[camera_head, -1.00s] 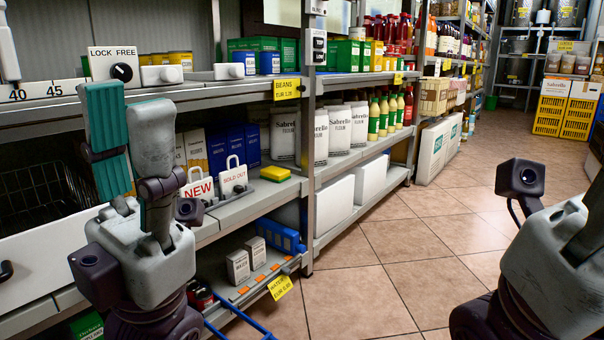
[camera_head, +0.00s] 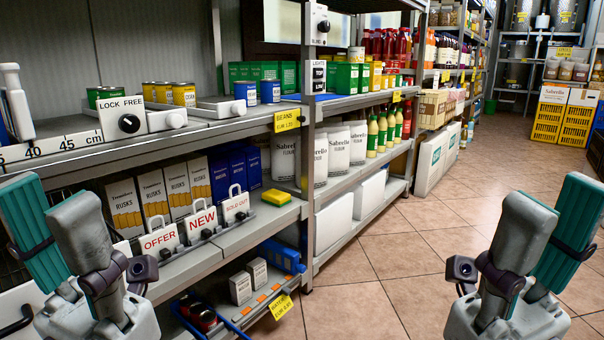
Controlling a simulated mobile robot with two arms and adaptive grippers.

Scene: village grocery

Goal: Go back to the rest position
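My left gripper (camera_head: 62,232) is at the lower left, in front of the shelf unit. Its teal-padded finger and grey finger point up, close to each other at the tips; nothing shows between them. My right gripper (camera_head: 548,228) is at the lower right over the floor, upright, with a grey finger on the left and a teal-padded finger on the right. Nothing is seen held in it. How wide either gripper is open is hard to judge from this angle.
The shelf unit (camera_head: 165,142) fills the left, with a LOCK FREE box (camera_head: 124,118), OFFER, NEW and SOLD OUT signs (camera_head: 236,205), and a yellow sponge (camera_head: 277,197). Flour bags (camera_head: 283,155) stand further along. The tiled floor (camera_head: 400,262) in the middle is clear.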

